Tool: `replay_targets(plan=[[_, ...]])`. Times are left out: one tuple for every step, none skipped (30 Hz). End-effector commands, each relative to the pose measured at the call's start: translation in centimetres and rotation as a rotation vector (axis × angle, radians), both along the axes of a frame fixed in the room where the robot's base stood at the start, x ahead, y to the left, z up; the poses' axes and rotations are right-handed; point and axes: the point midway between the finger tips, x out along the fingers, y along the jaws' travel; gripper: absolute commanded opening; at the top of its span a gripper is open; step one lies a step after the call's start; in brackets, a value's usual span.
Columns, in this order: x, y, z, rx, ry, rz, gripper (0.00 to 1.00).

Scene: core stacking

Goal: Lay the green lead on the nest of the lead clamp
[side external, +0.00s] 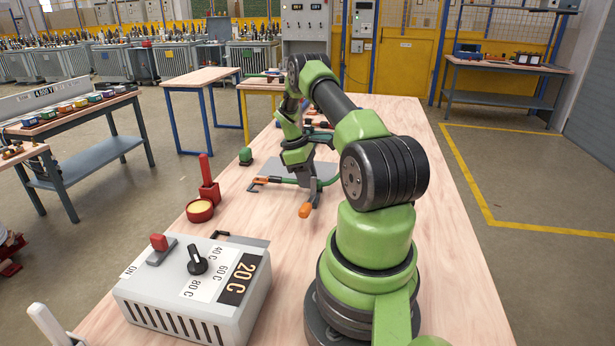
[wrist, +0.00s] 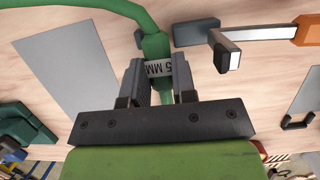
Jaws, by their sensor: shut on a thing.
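The green lead (wrist: 155,42) passes between the fingers of my gripper (wrist: 158,85) in the wrist view. A pale label ending in "5 MM" shows between the fingers. What I take for the lead clamp shows as a dark block (wrist: 195,32) beside a metal-faced bar (wrist: 228,52) with an orange handle (wrist: 309,30). I cannot make out the nest clearly.
A grey plate (wrist: 72,65) lies left of the gripper in the wrist view. The side view shows a red dish (side external: 200,212), a red stand (side external: 209,190), a small green object (side external: 245,156) and a grey control box (side external: 190,310).

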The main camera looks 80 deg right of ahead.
Motion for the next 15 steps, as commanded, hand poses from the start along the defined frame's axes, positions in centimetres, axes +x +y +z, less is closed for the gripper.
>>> replay_targets(plan=[[0.0,0.0,-0.1,0.000,0.000,0.000,0.00],[0.0,0.0,-0.2,0.000,0.000,0.000,0.00],[0.0,0.0,-0.3,0.000,0.000,0.000,0.00],[0.0,0.0,-0.4,0.000,0.000,0.000,0.00],[0.0,0.0,-0.4,-0.001,0.000,0.000,0.00],[0.0,0.0,-0.5,0.000,0.000,0.000,0.00],[0.0,0.0,-0.6,0.000,0.000,0.000,0.00],[0.0,0.0,-0.7,0.000,0.000,0.000,0.00],[0.0,0.0,-0.8,0.000,0.000,0.000,0.00],[0.0,0.0,-0.9,0.000,0.000,0.000,0.00],[0.0,0.0,-0.9,0.001,0.000,0.000,0.00],[0.0,0.0,-1.1,0.001,0.000,0.000,0.00],[0.0,0.0,-1.1,0.001,0.000,0.000,0.00],[0.0,0.0,-1.2,0.001,0.000,0.000,0.00],[0.0,0.0,-1.3,0.001,0.000,0.000,0.00]])
